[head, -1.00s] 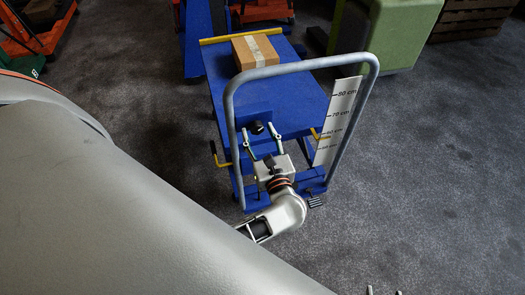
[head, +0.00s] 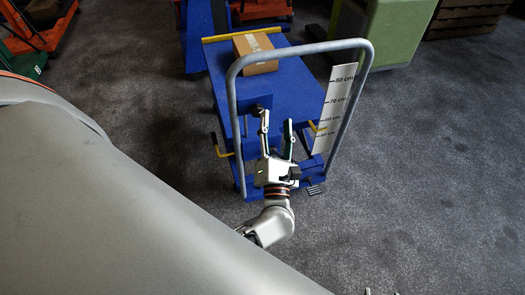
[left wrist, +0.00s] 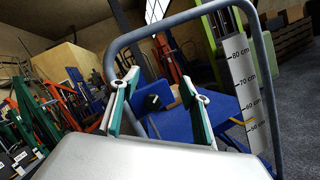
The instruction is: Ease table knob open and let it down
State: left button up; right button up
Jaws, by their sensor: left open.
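The blue lift table (head: 305,85) stands on its trolley behind a grey push handle frame (head: 230,105). Nothing is between the fingertips. Only two separated tips of my right gripper (head: 382,292) show at the bottom edge.
A cardboard box (head: 257,55) sits on the tabletop. A white height scale (head: 333,105) stands at the right of the frame. Open floor lies to the right.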

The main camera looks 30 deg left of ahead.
pick_arm(q)
jog(key=s+d+f+m+h, duration=0.1)
jog(key=d+f+m+h, duration=0.15)
jog(key=m+h, duration=0.4)
jog(key=s+d+f+m+t+h+p, duration=0.1)
jog(key=s+d+m+h, duration=0.2)
jog(key=m, duration=0.6)
jog(key=d+f+m+h, duration=0.2)
jog(key=d+m+h, duration=0.25)
jog(key=m, duration=0.35)
jog(key=s+a+f+m+g, duration=0.2)
jog(key=s+f+m+g, duration=0.2)
jog(key=s+f+m, duration=0.2)
jog(key=s+a+f+m+g+p, duration=0.1)
jog(key=s+f+m+g, duration=0.3)
jog(key=f+m, duration=0.5)
jog(key=shift+s+a+f, duration=0.4)
jog(key=shift+s+f, duration=0.15)
jog(key=shift+s, duration=0.65)
pick_arm(e)
jog(key=shift+w+r, duration=0.25)
jog(key=shift+r, duration=0.5)
jog(key=shift+w+r, duration=0.25)
jog(key=shift+r, duration=0.45)
pick_arm(q)
jog(key=shift+s+a+f+m, duration=0.35)
jog(key=shift+s+m, duration=0.1)
dwell(1.0)
